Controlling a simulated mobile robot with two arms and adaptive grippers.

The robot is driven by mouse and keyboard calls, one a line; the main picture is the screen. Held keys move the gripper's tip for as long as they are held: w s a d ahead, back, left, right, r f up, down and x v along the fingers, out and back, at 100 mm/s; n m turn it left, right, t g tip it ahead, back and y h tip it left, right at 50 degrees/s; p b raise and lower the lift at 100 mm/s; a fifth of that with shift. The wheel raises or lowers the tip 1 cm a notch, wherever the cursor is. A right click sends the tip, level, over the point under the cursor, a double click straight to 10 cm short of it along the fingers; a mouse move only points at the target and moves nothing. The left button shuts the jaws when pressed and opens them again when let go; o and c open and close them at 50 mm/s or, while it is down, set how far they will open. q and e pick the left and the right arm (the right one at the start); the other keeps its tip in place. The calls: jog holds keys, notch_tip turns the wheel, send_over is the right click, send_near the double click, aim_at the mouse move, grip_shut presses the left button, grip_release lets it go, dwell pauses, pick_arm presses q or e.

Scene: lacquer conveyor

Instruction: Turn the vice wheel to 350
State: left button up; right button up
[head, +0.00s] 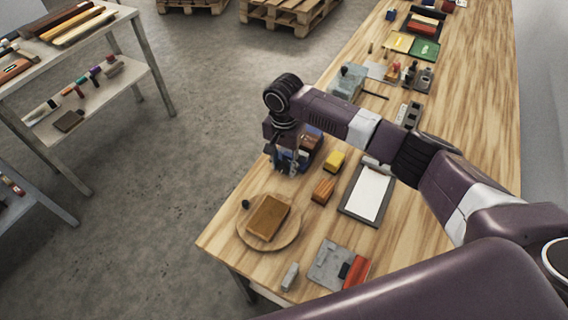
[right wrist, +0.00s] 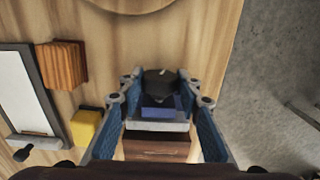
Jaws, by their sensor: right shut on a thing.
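The vice (head: 307,158) stands at the table's left edge in the head view, partly hidden under my right arm. In the right wrist view its blue body (right wrist: 158,109) and grey jaw (right wrist: 157,126) lie between my fingers, with a brown block (right wrist: 156,148) behind. The dark round vice wheel (right wrist: 160,82) has a small pale mark on its rim. My right gripper (right wrist: 160,78) is shut on the wheel, one fingertip on each side; it also shows in the head view (head: 291,167). The number on the wheel is too small to read. My left gripper is not in view.
Near the vice are a yellow block (head: 334,161), an orange-brown block (head: 323,189) and a clipboard with white paper (head: 369,194). A round wooden board (head: 287,237) holds a brown block. A grey fixture (head: 347,83) stands farther along. Floor lies left of the table.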

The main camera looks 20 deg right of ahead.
jog(key=shift+c, duration=0.7)
jog(key=p, duration=0.2)
jog(key=t+y+p, duration=0.1)
jog(key=p, duration=0.1)
jog(key=shift+s+d+r+p, duration=0.1)
jog(key=shift+s+r+p, duration=0.1)
jog(key=shift+s+p, duration=0.1)
jog(key=shift+f+t+y+p, duration=0.2)
jog(key=shift+t+y+p, duration=0.6)
jog(key=shift+y+p, duration=0.1)
jog(key=shift+d+f+t+y+p, duration=0.15)
jog(key=shift+t+y+p, duration=0.15)
jog(key=shift+t+y, duration=0.35)
jog(key=o, duration=1.1)
jog(key=shift+o, duration=0.2)
jog(key=v, duration=1.2)
